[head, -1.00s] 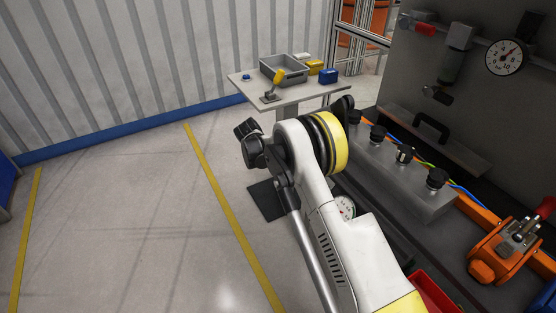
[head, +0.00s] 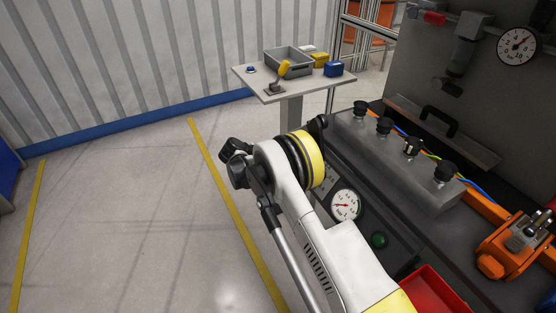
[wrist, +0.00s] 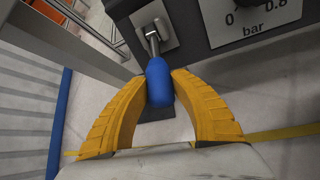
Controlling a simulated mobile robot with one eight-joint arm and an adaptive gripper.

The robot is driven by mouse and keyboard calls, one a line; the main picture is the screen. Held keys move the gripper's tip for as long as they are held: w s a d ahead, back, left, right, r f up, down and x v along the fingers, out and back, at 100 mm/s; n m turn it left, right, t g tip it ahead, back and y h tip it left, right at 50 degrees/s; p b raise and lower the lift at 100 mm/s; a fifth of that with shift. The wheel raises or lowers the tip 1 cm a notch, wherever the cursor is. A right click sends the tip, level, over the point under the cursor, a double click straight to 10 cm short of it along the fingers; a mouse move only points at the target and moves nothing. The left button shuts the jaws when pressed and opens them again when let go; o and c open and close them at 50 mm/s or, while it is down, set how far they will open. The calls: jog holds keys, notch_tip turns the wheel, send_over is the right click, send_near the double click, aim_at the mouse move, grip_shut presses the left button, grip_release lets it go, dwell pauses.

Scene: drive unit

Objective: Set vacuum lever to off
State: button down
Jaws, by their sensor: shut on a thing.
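A lever with a blue handle (wrist: 159,84) and a metal shaft comes out of a light mounting plate (wrist: 153,29) on a dark panel, in the wrist view. My gripper (wrist: 160,82) has its yellow fingers closed on both sides of the blue handle, near its middle. A dial marked 0, 0.8 and bar (wrist: 255,10) sits right of the lever. In the head view my arm hides the lever and my gripper. A white gauge (head: 345,205) shows on the dark panel beside my arm. No lever label is readable.
A small table (head: 300,88) with a grey bin (head: 288,62), a yellow-handled lever and small boxes stands behind. A control box (head: 400,160) with several black knobs and an orange clamp (head: 510,245) sit right. A red bin (head: 436,292) is low right. Floor at left is clear.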

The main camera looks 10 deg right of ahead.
jog(key=shift+d, duration=0.1)
jog(key=c, duration=1.1)
grip_release()
jog(key=shift+f, duration=0.15)
jog(key=v, duration=1.2)
jog(key=shift+d, duration=0.1)
